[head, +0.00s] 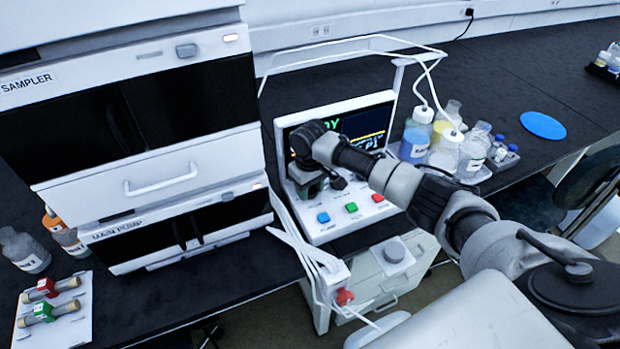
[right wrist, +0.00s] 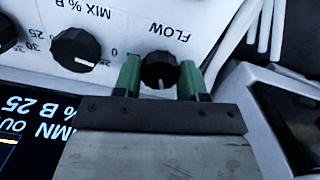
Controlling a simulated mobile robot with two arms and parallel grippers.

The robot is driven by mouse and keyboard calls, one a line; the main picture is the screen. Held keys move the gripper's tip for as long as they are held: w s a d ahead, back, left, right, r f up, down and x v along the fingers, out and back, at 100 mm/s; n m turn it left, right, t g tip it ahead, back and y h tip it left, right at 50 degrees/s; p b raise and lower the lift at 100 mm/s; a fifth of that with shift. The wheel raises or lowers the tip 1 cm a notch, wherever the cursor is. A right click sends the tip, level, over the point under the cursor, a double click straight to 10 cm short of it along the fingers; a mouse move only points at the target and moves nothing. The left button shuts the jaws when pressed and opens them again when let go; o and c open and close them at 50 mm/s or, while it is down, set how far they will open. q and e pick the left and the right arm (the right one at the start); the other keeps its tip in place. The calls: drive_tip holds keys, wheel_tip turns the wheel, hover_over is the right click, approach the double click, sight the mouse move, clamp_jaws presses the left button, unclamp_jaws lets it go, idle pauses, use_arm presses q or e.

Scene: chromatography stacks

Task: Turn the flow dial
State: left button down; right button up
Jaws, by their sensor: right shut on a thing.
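The flow dial (right wrist: 158,70) is a round black knob on a white panel face, under the printed word FLOW, which reads upside down in the right wrist view. My right gripper (right wrist: 160,77) has one green finger on each side of the knob and is shut on it. In the head view my right gripper (head: 314,186) is at the left part of the white control unit (head: 318,231), below its screen (head: 366,128). The arm and gripper hide the dial there. My left gripper is not in view.
A second black dial (right wrist: 76,48), marked MIX % B, is beside the flow dial. Blue (head: 323,217), green (head: 351,207) and red (head: 377,198) buttons line the unit's front. Bottles (head: 415,135) in a tray stand to the right; a tall instrument stack (head: 160,170) stands left.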

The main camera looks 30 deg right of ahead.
sight(310, 189)
drive_tip(key=m+p, duration=0.3)
drive_tip(key=shift+r, duration=0.2)
drive_tip(key=shift+f+m+p, duration=0.15)
drive_tip(key=shift+m+p, duration=0.75)
drive_tip(key=shift+p, duration=0.1)
drive_tip(key=o, duration=0.9)
wheel_tip(310, 189, up, 11)
drive_tip(key=shift+f, duration=0.1)
